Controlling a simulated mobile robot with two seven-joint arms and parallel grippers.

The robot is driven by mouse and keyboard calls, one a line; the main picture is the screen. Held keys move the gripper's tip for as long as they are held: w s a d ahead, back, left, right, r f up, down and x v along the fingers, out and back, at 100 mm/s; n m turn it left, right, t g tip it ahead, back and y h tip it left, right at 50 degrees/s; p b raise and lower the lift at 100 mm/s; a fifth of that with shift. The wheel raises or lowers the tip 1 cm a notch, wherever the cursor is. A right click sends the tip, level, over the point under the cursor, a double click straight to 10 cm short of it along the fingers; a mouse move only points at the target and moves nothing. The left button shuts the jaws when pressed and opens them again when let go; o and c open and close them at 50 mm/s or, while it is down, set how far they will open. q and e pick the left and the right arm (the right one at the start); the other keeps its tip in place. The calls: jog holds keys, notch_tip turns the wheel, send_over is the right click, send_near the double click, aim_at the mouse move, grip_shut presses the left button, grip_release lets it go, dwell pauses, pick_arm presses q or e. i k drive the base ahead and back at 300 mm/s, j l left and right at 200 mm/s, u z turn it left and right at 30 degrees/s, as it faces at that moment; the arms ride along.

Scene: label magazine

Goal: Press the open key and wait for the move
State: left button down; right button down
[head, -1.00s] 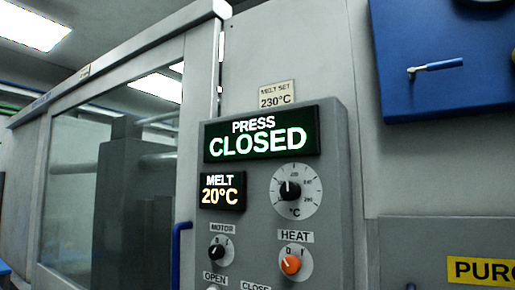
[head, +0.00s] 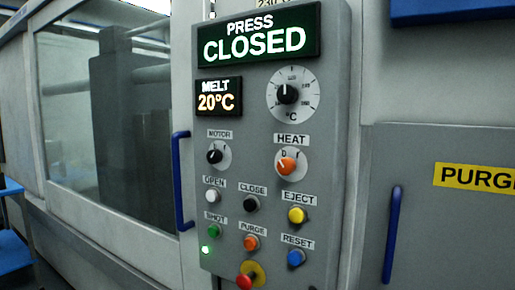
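The open key is a white button (head: 211,196) under the OPEN label (head: 214,184) on the grey control panel (head: 330,150). The black close button (head: 251,203) is to its right. The display (head: 260,36) reads PRESS CLOSED in white on green. Behind the window (head: 105,120) of the machine's sliding door, grey machine parts show. The motor knob (head: 215,156) and the orange heat knob (head: 287,164) sit above the buttons. Neither of my grippers is in view.
The panel also has a melt readout (head: 218,96) of 20°C, a yellow eject button (head: 297,215), a blue reset button (head: 296,257) and a red button (head: 245,281) on yellow. Blue handles stand left (head: 181,180) and right (head: 392,235) of the panel. A green lamp (head: 206,249) is lit.

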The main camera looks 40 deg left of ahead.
aim_at(211, 195)
jog(key=u, duration=1.45)
